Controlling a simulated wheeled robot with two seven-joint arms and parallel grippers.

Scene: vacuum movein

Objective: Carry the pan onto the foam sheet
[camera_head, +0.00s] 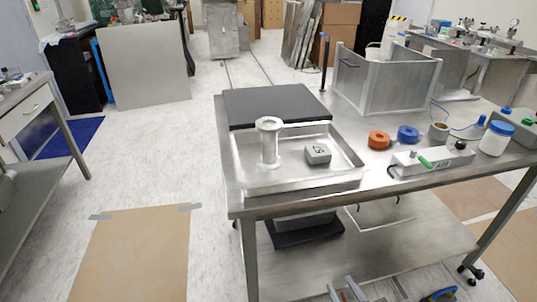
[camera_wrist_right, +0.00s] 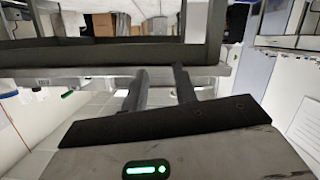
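The pan is a shallow metal tray (camera_head: 295,186) on the front left of the steel table. A flanged metal tube (camera_head: 268,142) stands in it, with a small grey block (camera_head: 317,153) to its right. The foam sheet (camera_head: 275,103) is a flat black slab lying directly behind the pan. My right gripper (camera_head: 346,289) is at the bottom edge of the head view, in front of and below the tabletop, apart from the pan. In the right wrist view its two dark fingers (camera_wrist_right: 158,88) are apart with nothing gripped between them.
Right of the pan are an orange ring (camera_head: 379,140), a blue ring (camera_head: 408,134), a power strip (camera_head: 432,160) and a blue-capped jar (camera_head: 496,139). A metal-walled box (camera_head: 398,84) stands at the back right. A thin black post (camera_head: 323,66) rises behind the foam sheet.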

